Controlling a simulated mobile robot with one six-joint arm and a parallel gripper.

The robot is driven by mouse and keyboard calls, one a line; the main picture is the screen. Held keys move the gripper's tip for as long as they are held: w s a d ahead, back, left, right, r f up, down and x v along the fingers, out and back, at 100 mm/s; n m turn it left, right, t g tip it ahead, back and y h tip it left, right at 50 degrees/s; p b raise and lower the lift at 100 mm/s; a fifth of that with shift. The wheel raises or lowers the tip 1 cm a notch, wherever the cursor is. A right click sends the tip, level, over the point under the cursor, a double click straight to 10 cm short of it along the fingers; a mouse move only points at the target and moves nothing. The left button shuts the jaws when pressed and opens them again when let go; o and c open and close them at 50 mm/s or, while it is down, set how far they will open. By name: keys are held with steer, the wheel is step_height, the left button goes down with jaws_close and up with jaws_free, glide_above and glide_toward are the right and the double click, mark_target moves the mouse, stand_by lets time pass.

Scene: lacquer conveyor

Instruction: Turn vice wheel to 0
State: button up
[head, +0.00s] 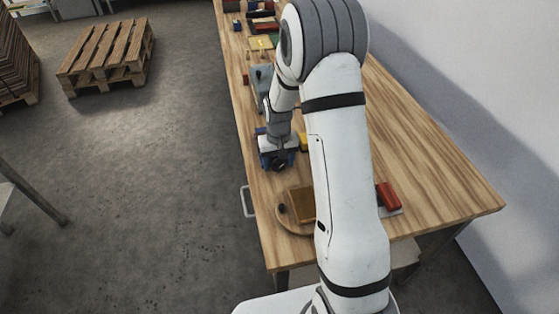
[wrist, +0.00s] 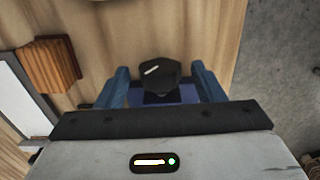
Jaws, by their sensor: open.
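In the wrist view a dark, many-sided wheel (wrist: 158,75) with a short white slanted mark sits in front of a blue-violet body (wrist: 190,95), which looks like the vice. My gripper (wrist: 159,72) is open. Its two blue fingers stand on either side of the wheel, with a visible gap on each side. In the head view my gripper (head: 277,161) is low over the left edge of the bench, and it and my arm hide most of the vice. The numbers or scale of the wheel cannot be read.
The wooden bench (head: 430,165) has free room at the right. A round board with a brown block (head: 302,204) and a red block (head: 388,195) lie nearer. Several small items lie at the far end. In the wrist view an orange-brown wooden block (wrist: 50,65) stands left.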

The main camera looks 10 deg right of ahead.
steer(key=c, duration=0.9)
steer(key=shift+d, duration=0.15)
steer(key=shift+c, duration=0.3)
steer(key=shift+a+h+b, duration=0.3)
steer(key=shift+h+b, duration=0.1)
steer(key=shift+b, duration=0.05)
steer(key=h+b, duration=0.1)
steer(key=b, duration=0.1)
steer(key=f+h+b, duration=0.1)
steer(key=h+b, duration=0.1)
steer(key=b, duration=0.1)
steer(key=shift+a+h+b, duration=0.3)
steer(key=shift+a+b, duration=0.05)
steer(key=h+b, duration=0.3)
steer(key=b, duration=0.1)
steer(key=shift+a, duration=0.2)
steer(key=shift+a+r+h+b, duration=0.1)
steer(key=shift+r+h+b, duration=0.05)
steer(key=shift+h+b, duration=1)
